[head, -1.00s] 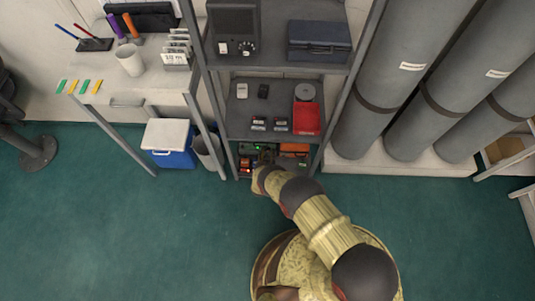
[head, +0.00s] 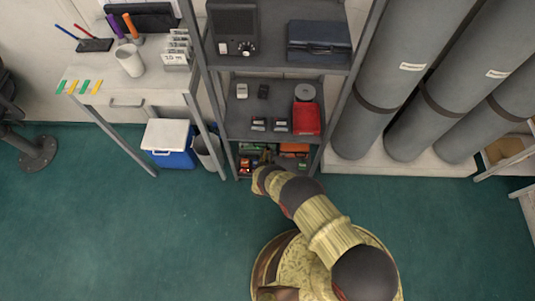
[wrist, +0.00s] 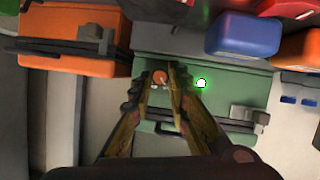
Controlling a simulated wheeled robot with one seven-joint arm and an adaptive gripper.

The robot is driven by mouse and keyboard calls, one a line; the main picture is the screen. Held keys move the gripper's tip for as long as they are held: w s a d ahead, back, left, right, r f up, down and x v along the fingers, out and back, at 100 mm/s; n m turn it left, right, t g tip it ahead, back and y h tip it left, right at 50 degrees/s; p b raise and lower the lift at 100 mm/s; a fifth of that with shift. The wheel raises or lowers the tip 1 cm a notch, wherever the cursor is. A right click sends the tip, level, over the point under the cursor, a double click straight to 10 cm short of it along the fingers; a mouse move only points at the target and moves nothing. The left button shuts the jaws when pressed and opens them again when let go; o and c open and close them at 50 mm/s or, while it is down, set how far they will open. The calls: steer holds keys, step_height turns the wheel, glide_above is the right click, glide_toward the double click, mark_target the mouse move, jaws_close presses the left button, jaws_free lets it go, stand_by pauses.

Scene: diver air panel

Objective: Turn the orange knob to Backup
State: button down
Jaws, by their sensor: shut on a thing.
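The orange knob (wrist: 159,77) sits on a green box (wrist: 225,100) and shows between the fingertips of my gripper (wrist: 158,74) in the wrist view. The fingers are closed on the knob from both sides. A small pale mark shows on the knob, with small pale marks below it too small to read, so I cannot tell its setting. In the head view, my forearm reaches to the lowest shelf (head: 285,172), and the gripper and knob are not clear there.
An orange case (wrist: 75,35) is left of the green box, and a blue box (wrist: 242,35) rests at its upper right. A dark latch (wrist: 245,117) is near the right finger. Shelf posts and the upper shelf (head: 265,103) frame the reach. Floor is clear to the left.

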steer(key=m+y, duration=0.1)
steer(key=m, duration=0.1)
steer(key=m+y, duration=0.2)
steer(key=shift+s+d+f+m, duration=0.1)
steer(key=shift+d+m, duration=0.3)
steer(key=shift+d+f+m+t+y, duration=0.1)
steer(key=shift+m+t+y, duration=0.2)
steer(key=shift+m+y, duration=0.8)
steer(key=shift+f+m+t+y, duration=0.1)
steer(key=shift+m+t+y, duration=0.45)
steer(key=shift+m, duration=0.95)
steer(key=c, duration=1.7)
jaws_free()
